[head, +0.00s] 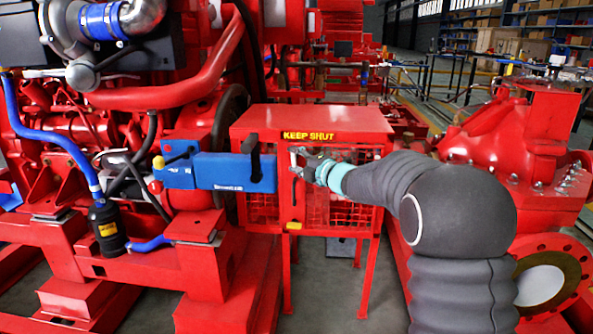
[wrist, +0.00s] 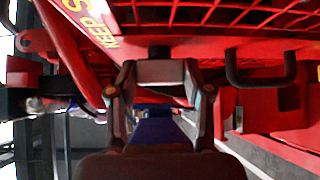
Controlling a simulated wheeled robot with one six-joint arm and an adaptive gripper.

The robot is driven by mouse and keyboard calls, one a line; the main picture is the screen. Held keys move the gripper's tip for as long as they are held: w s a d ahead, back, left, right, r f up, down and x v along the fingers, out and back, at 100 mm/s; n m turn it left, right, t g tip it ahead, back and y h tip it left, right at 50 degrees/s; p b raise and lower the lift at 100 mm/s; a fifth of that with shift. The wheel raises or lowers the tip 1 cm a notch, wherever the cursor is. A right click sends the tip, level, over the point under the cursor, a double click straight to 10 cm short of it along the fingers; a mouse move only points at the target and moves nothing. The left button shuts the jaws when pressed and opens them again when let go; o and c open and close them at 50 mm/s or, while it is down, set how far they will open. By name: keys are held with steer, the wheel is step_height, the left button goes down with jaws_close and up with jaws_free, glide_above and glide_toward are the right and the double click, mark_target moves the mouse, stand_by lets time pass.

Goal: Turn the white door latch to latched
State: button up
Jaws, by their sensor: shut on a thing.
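The white door latch (head: 293,157) is on the front of the red mesh cabinet (head: 310,121), just below its yellow "KEEP SHUT" label (head: 308,136). My gripper (head: 301,163) reaches it from the right and is shut on it. In the wrist view the pale latch (wrist: 160,72) lies between the two fingers of my gripper (wrist: 162,94), beside a dark round pivot. The fingers partly hide the latch in the head view, so its exact angle is hard to tell there.
A black door handle (wrist: 260,70) stands out near the latch. A blue box (head: 220,171) on the red engine is close to the left of my gripper. A red pump casing (head: 510,140) stands to the right. Grey floor shows under the cabinet.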

steer(key=shift+f+m+y+b, duration=0.1)
steer(key=shift+m+y+b, duration=0.25)
steer(key=shift+b, duration=0.3)
steer(key=o, duration=1.2)
steer(key=shift+c, duration=0.2)
steer(key=v, duration=1.2)
steer(key=shift+s+a+f, duration=0.1)
